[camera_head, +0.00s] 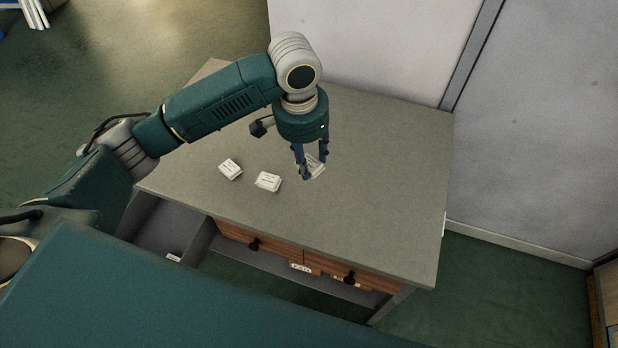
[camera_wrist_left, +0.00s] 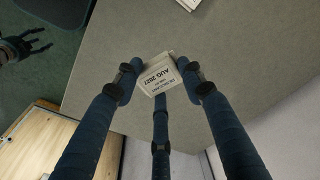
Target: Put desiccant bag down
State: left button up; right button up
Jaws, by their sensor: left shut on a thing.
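My left gripper (camera_head: 313,170) is shut on a white desiccant bag (camera_head: 317,167) over the grey tabletop (camera_head: 385,180). The bag shows between the fingers in the left wrist view (camera_wrist_left: 160,75), with printed text reading AUG 2027. I cannot tell whether it touches the table. Two more white bags lie on the tabletop left of the gripper, one nearer (camera_head: 268,181) and one farther left (camera_head: 230,169). My right gripper (camera_wrist_left: 28,45) shows at the left edge of the wrist view, fingers apart and empty, off the table.
Wooden drawers (camera_head: 320,268) with dark knobs sit under the table's front edge. An open grey compartment (camera_head: 165,230) is at the front left. A pale wall panel (camera_head: 380,45) stands behind the table. The right part of the tabletop is clear.

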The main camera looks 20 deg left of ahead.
pick_arm(q)
send_over(310, 196)
notch_tip(310, 196, down, 8)
jog(key=shift+s+a+r+p, duration=0.15)
jog(key=shift+r+p, duration=0.1)
jog(key=shift+p, duration=0.15)
jog(key=shift+f, duration=2.55)
jog(key=shift+f, duration=0.15)
jog(key=o, duration=1.1)
jog(key=r, duration=0.8)
jog(key=s+r, duration=0.1)
jog(key=r, duration=0.3)
jog(key=shift+s+a+r+b, duration=0.1)
jog(key=shift+a+r+b, duration=0.05)
jog(key=shift+a+b, duration=0.15)
jog(key=shift+d, duration=0.1)
